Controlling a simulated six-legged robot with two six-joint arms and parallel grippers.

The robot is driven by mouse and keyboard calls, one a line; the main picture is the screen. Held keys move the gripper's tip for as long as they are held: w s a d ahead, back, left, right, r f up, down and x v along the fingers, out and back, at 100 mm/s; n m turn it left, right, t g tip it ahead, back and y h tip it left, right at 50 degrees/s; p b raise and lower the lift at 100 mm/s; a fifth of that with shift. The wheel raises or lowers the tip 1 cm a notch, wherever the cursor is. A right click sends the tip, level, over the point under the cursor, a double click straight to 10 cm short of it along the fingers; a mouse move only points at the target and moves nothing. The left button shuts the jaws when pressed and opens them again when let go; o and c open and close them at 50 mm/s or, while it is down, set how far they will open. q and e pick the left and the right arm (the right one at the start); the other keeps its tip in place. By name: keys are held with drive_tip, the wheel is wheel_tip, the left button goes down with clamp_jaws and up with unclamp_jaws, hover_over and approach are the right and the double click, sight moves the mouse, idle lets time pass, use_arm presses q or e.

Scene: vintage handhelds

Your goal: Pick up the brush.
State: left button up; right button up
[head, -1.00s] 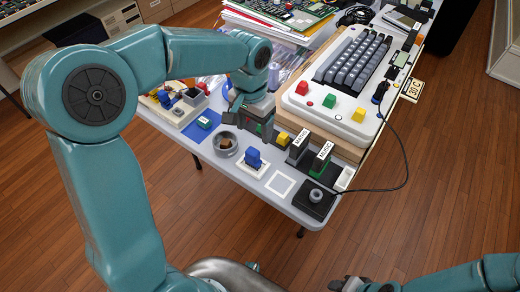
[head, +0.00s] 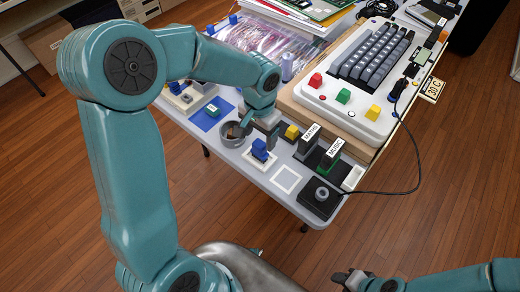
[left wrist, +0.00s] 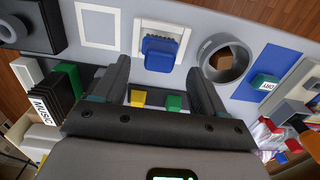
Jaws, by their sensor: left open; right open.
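A blue knob-like piece (head: 260,150) stands on a white square plate near the table's front edge. In the left wrist view the blue piece (left wrist: 160,48) shows ridges and lies just beyond the fingers. My left gripper (head: 259,133) is open and empty, low over the table, just behind the blue piece and beside a grey round pot (head: 231,135). In the left wrist view its fingers (left wrist: 158,74) are spread apart. The pot (left wrist: 224,58) holds a brown block. My right gripper (head: 350,280) is open, away from the table.
An empty white square (head: 286,179) lies nearby.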

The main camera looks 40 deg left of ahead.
sight(260, 143)
use_arm(q)
wheel_tip(260, 143, down, 5)
drive_tip(key=shift+r, duration=0.1)
drive_tip(key=c, duration=1.1)
drive_tip(key=shift+r, duration=0.15)
wheel_tip(260, 143, up, 20)
drive_tip(key=shift+f+p, duration=0.1)
drive_tip(key=shift+p, duration=0.8)
drive_tip(key=shift+o, duration=1.2)
drive_tip(key=shift+c, duration=0.4)
